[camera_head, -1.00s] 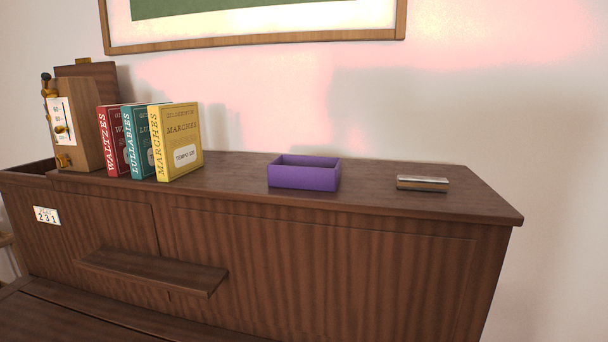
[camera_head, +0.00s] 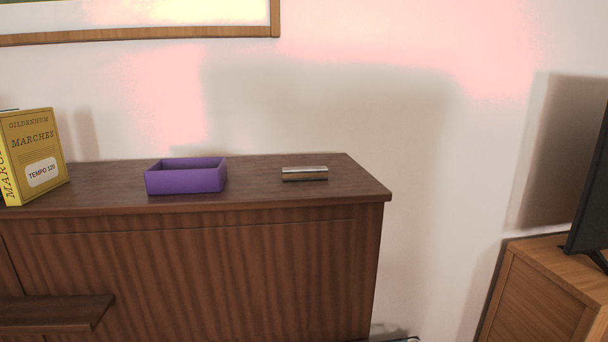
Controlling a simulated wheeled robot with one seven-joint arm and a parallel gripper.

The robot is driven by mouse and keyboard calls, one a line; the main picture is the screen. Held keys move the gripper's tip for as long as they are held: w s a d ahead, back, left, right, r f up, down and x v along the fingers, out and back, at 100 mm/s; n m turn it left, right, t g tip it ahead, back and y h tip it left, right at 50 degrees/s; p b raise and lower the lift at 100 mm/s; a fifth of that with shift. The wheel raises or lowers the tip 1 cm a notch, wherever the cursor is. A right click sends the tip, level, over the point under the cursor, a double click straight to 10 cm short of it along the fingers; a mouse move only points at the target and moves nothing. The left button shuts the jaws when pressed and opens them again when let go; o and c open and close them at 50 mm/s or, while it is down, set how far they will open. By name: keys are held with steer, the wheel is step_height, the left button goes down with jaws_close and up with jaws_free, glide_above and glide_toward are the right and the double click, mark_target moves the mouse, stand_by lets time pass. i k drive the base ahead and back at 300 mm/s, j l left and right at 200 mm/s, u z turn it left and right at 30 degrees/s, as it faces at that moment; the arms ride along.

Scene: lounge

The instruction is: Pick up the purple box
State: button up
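The purple box (camera_head: 186,181) is an open-topped, low rectangular tray. It rests upright on top of the dark wooden piano-like cabinet (camera_head: 260,200), near its front edge and left of the picture's middle. Its inside looks empty, though part of its floor is hidden by the front wall. My gripper does not show in the head view.
A harmonica-like metal and wood piece (camera_head: 305,174) lies right of the box. A yellow book (camera_head: 36,157) stands at the left. A small ledge (camera_head: 55,313) juts from the cabinet front. A lighter wooden cabinet (camera_head: 540,290) with a dark screen (camera_head: 592,190) stands at right.

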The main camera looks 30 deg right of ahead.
mark_target(181, 176)
steer(key=z, duration=0.25)
steer(key=i+j+z, duration=0.1)
steer(key=j+z, duration=0.15)
steer(key=z, duration=0.15)
steer(key=j+z, duration=0.6)
steer(key=z, duration=0.2)
steer(key=i, duration=0.05)
